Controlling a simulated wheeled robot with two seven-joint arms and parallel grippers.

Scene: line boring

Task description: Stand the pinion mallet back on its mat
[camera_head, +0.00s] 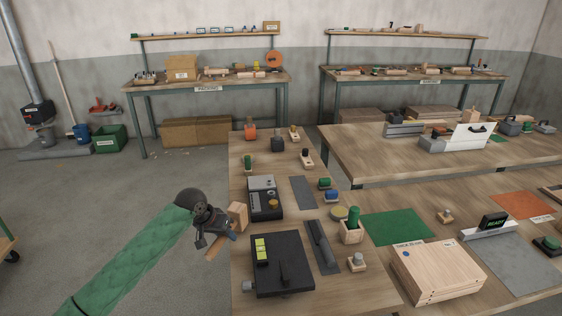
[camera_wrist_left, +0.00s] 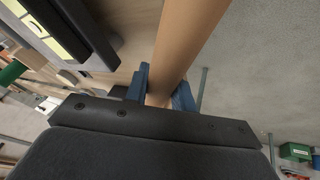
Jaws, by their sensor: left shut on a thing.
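The pinion mallet has a pale wooden block head (camera_head: 237,215) and a brown round handle (camera_head: 217,247). My left gripper (camera_head: 229,227) is shut on the handle, just off the left edge of the near bench. The mallet is tilted, head up and handle slanting down to the left. In the left wrist view the handle (camera_wrist_left: 187,42) runs between the blue fingers of my gripper (camera_wrist_left: 160,92). Several mats lie on the benches: a narrow dark one (camera_head: 303,192), a green one (camera_head: 398,228) and an orange one (camera_head: 522,204). I cannot tell which is the mallet's. My right gripper is out of view.
A wooden holder with a green cylinder (camera_head: 351,229) and a wooden crate (camera_head: 437,270) stand further right. The floor on the left is open.

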